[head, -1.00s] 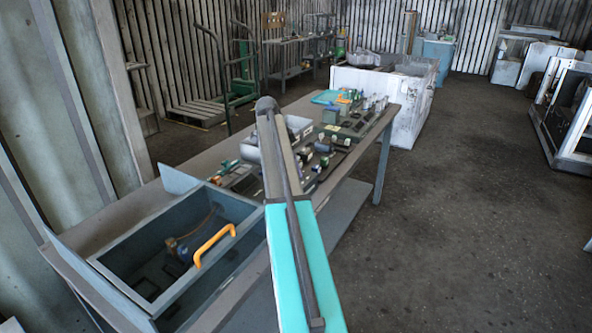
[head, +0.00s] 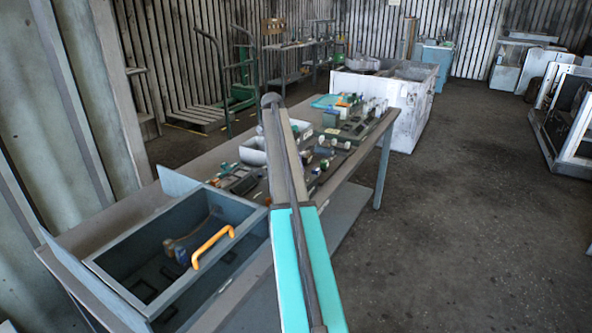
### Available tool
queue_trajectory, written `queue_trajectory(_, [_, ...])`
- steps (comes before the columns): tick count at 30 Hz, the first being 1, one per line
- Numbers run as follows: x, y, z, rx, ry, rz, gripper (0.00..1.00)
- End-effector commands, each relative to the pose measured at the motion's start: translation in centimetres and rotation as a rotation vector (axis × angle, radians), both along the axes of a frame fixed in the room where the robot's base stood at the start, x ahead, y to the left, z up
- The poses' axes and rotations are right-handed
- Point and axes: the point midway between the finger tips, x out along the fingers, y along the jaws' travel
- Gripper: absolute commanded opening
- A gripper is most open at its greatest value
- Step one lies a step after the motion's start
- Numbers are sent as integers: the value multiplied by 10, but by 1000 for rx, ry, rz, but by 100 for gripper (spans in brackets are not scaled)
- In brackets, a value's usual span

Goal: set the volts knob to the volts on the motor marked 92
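A long workbench (head: 120,221) runs from the lower left to the middle. Several small green, dark and light parts (head: 330,152) stand on its far half. They are too small for me to tell which is the volts knob or the motor marked 92, or to read any mark. A blue-grey open box (head: 235,268) with an orange handle (head: 213,247) is at the near left end. A dark bluish object (head: 182,252) lies inside it. My teal and grey arm rises across the middle and hides part of the bench. My gripper does not show.
A pale tray (head: 253,152) sits on the bench behind my arm. A large whitish crate (head: 405,103) stands beyond the bench. A green hand truck (head: 226,75) stands at the back left. Metal frames (head: 565,115) are at the far right. The dark floor on the right is clear.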

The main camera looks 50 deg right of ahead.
Motion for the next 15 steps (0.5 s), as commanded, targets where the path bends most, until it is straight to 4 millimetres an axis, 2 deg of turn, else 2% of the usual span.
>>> queue_trajectory(11, [1, 1, -1, 2, -2, -6, 6])
queue_trajectory(12, [1, 1, -1, 2, -2, -6, 30])
queue_trajectory(15, [0, 1, -1, 2, -2, -6, 47])
